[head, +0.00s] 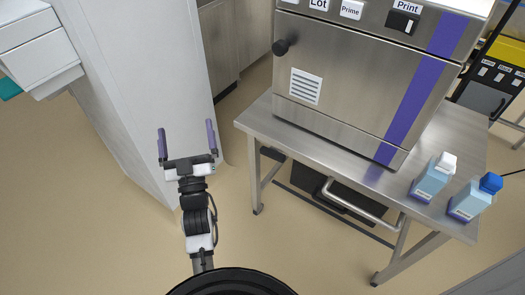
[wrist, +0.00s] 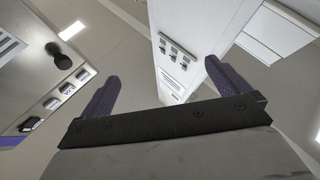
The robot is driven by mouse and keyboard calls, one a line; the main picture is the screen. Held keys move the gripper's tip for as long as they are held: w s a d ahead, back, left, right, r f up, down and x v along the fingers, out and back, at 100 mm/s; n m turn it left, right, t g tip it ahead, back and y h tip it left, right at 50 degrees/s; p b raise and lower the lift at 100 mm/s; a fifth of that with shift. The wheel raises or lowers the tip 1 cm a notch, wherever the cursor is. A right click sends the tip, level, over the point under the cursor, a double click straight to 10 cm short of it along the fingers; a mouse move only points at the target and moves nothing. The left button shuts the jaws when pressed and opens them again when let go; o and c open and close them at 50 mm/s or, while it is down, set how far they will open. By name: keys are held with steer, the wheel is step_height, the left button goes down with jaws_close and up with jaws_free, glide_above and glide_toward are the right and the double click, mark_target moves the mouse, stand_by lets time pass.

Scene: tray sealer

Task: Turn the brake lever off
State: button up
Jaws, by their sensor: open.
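I cannot make out a lever marked as the brake in either view. My gripper (head: 187,139) is open and empty, with its two purple fingers spread wide. In the wrist view the gripper (wrist: 160,75) faces the white column (wrist: 190,22), which carries small dark switches (wrist: 176,50) with labels too small to read. The steel machine (head: 350,85) has a black knob (head: 281,46) on its front, which also shows in the wrist view (wrist: 60,58).
The machine stands on a steel table (head: 262,122) with a bar and dark boxes below. Two bottles, white-capped (head: 431,182) and blue-capped (head: 467,206), stand at its right end. A yellow-and-black unit (head: 490,75) is at the far right.

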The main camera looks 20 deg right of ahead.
steer(key=s+d+f+m+g+h+p, duration=0.25)
steer(key=d+f+m+g+h, duration=0.25)
steer(key=d+f+h, duration=0.35)
steer(key=m+g+h+p, duration=0.1)
steer(key=m+g+h, duration=0.2)
steer(key=m+g, duration=0.35)
glide_toward(270, 157)
steer(key=shift+n+g, duration=0.75)
steer(key=shift+g, duration=0.2)
steer(key=x, duration=0.3)
steer(key=r+p+x, duration=0.1)
steer(key=x, duration=0.3)
steer(key=p+x, duration=0.1)
steer(key=x, duration=0.3)
steer(key=shift+w+a+r, duration=0.15)
steer(key=shift+w+a, duration=0.05)
steer(key=shift+w, duration=0.05)
steer(key=c, duration=0.8)
steer(key=shift+m, duration=0.3)
steer(key=shift+c, duration=0.5)
steer(key=shift+m, duration=0.5)
